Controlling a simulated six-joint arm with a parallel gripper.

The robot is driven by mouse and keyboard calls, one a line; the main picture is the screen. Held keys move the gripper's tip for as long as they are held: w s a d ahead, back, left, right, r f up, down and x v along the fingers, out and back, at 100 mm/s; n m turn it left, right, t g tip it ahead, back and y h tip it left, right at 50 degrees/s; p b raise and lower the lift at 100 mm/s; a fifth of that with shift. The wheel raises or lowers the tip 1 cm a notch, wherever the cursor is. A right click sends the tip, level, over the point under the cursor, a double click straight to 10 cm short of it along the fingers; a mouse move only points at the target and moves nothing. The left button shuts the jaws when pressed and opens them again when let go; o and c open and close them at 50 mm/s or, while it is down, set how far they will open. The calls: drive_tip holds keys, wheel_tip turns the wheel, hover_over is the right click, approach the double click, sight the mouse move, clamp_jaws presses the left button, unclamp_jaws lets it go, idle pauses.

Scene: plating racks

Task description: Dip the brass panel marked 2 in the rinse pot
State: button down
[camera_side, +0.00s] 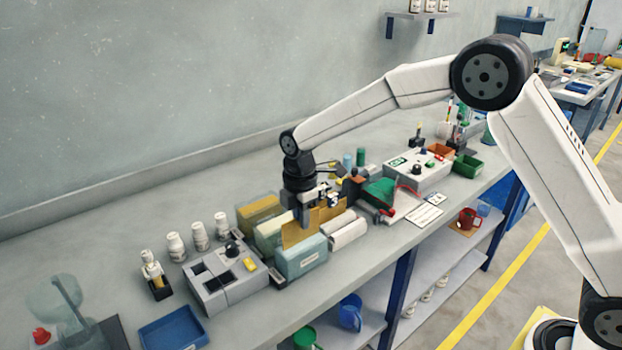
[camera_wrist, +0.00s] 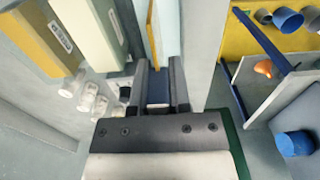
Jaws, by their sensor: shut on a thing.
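My gripper (camera_side: 305,222) is shut on a brass panel (camera_side: 328,213) and holds it upright among the pots. In the wrist view, the panel (camera_wrist: 154,40) shows nearly edge-on between the fingers (camera_wrist: 160,85). No number on it is readable. The panel's lower edge is hidden behind the front pale aqua pot (camera_side: 301,262), so I cannot tell whether it dips into a pot. Behind stand a pale cream-green pot (camera_side: 268,238) and an amber pot (camera_side: 257,215); they also show in the wrist view, cream (camera_wrist: 92,35) and amber (camera_wrist: 38,45). I cannot read which pot is the rinse.
A white block (camera_side: 347,232) stands right of the pots. A grey box with dark openings (camera_side: 222,280) and several small bottles (camera_side: 199,237) are to the left. A blue tray (camera_side: 173,331) lies near the front edge. The bench behind the pots is clear.

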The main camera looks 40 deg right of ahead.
sight(301, 238)
drive_tip(key=shift+f, duration=3)
drive_tip(key=shift+f, duration=0.3)
drive_tip(key=shift+r, duration=0.2)
idle(1.3)
drive_tip(key=shift+r, duration=4.05)
